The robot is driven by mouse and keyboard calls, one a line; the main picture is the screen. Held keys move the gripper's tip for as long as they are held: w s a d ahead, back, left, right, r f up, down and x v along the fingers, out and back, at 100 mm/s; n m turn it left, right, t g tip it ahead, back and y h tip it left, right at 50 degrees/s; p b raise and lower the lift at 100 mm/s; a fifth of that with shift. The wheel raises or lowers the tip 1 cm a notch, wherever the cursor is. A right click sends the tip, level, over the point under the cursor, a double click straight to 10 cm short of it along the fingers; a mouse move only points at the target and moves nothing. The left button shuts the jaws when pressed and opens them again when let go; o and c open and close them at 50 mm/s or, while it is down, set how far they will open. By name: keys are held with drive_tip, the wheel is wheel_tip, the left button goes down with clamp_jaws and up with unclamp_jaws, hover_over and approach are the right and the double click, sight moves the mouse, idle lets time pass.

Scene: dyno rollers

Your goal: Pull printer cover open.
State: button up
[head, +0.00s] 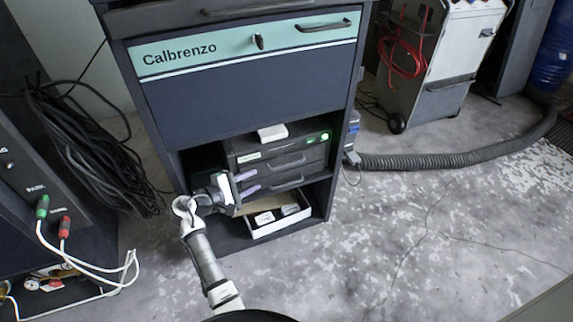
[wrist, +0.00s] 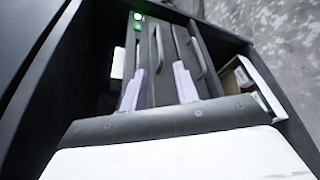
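The printer (head: 278,150) is a dark box on the shelf of the cabinet, with a lit green button at its right. Its front has two stacked panels with bar handles: an upper handle (head: 289,162) and a lower handle (head: 290,182). Both panels look shut. The handles also show in the wrist view, as one bar (wrist: 157,48) and another bar (wrist: 196,58). My gripper (head: 248,183) is open and empty at the printer's left front, its two pale purple fingers apart. In the wrist view my gripper (wrist: 158,85) points at the printer front; I cannot tell whether it touches.
The dark cabinet (head: 245,98) has a teal drawer above the printer and side walls around the shelf. A white tray (head: 282,222) with small boxes sits below. Black cables (head: 85,145) hang at left. A grey hose (head: 450,160) lies at right; the floor in front is clear.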

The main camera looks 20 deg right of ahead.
sight(283, 167)
drive_tip(key=x, duration=1.3)
clamp_jaws()
